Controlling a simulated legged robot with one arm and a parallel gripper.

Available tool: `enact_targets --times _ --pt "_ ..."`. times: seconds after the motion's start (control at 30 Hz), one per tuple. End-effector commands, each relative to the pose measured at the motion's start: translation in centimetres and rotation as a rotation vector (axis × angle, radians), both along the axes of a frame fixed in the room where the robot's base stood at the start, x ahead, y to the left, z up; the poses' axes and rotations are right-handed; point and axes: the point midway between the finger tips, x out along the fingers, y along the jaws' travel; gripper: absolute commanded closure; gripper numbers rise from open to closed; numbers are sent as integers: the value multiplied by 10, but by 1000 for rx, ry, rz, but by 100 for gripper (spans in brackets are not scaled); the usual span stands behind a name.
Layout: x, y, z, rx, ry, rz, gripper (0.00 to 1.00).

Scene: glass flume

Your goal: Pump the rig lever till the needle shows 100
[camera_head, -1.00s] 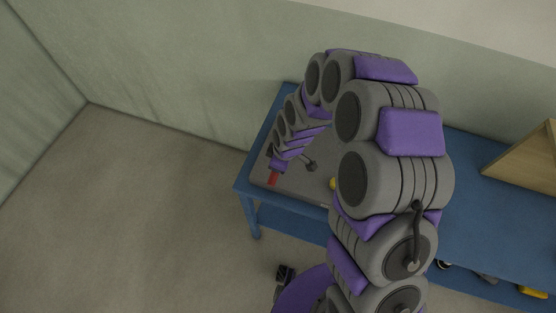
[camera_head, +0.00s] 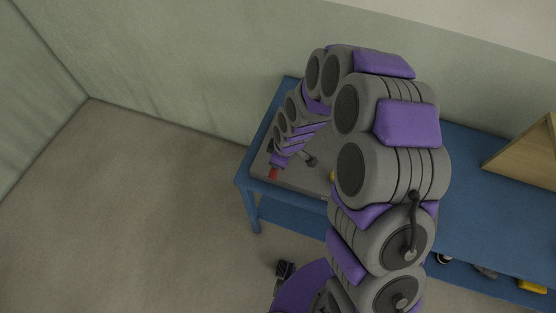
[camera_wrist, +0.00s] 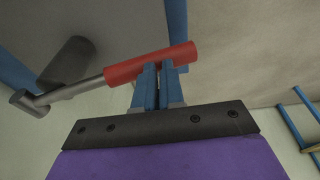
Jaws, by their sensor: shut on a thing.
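The rig lever has a red grip (camera_wrist: 150,64) and a grey metal rod (camera_wrist: 75,90) that runs left to a dark pivot end in the wrist view. My gripper (camera_wrist: 158,68) is shut on the red grip, with its blue fingers against it. In the head view the red grip (camera_head: 273,173) shows at the tip of my gripper (camera_head: 277,164), near the left end of the blue table. The rig's grey base plate (camera_head: 300,176) lies on the table under my arm. No gauge face or needle is visible in either view.
The blue table (camera_head: 480,185) stretches right along the wall, partly hidden by my arm. A wooden box (camera_head: 525,150) stands at its right. Items, including a yellow one (camera_head: 532,286), lie on the lower shelf. The floor (camera_head: 140,210) at left is clear.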

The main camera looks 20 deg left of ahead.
Motion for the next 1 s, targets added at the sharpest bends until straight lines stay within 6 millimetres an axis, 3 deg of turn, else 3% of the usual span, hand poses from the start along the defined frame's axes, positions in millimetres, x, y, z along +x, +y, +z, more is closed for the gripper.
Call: enact_targets --times 0.03,0.7,1.0 --pt "-10 -5 -2 -14 23 3 100" --pt "-33 -17 105 6 -13 -3 100" --pt "-39 -22 131 7 -14 -4 100"
